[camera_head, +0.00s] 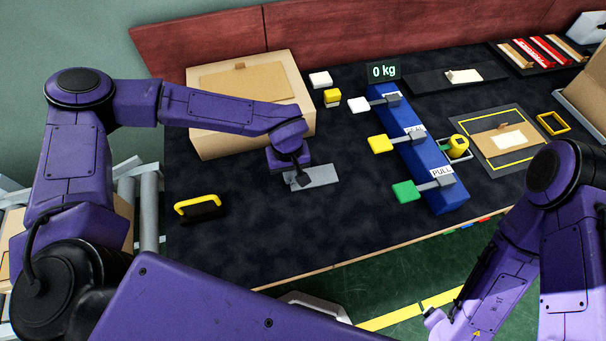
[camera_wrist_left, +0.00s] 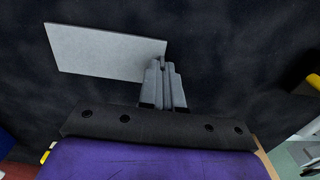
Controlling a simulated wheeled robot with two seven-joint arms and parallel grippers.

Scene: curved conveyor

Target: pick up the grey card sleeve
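The grey card sleeve (camera_head: 318,175) is a thin flat rectangle over the dark table mat, in front of the large cardboard box. It also shows in the left wrist view (camera_wrist_left: 103,50), reaching out to the left of the fingers. My left gripper (camera_head: 299,177) points down at the sleeve's left part. In the left wrist view the gripper's fingers (camera_wrist_left: 161,72) are close together at the sleeve's edge, with its thin edge apparently between them. I cannot tell whether the sleeve is clear of the mat. My right arm shows at the right, its gripper out of sight.
A cardboard box (camera_head: 205,143) stands behind the left gripper. A black item with a yellow handle (camera_head: 197,206) lies to the left. A blue block (camera_head: 431,172) with white, yellow and green tabs stands to the right. Bare mat lies in front of the sleeve.

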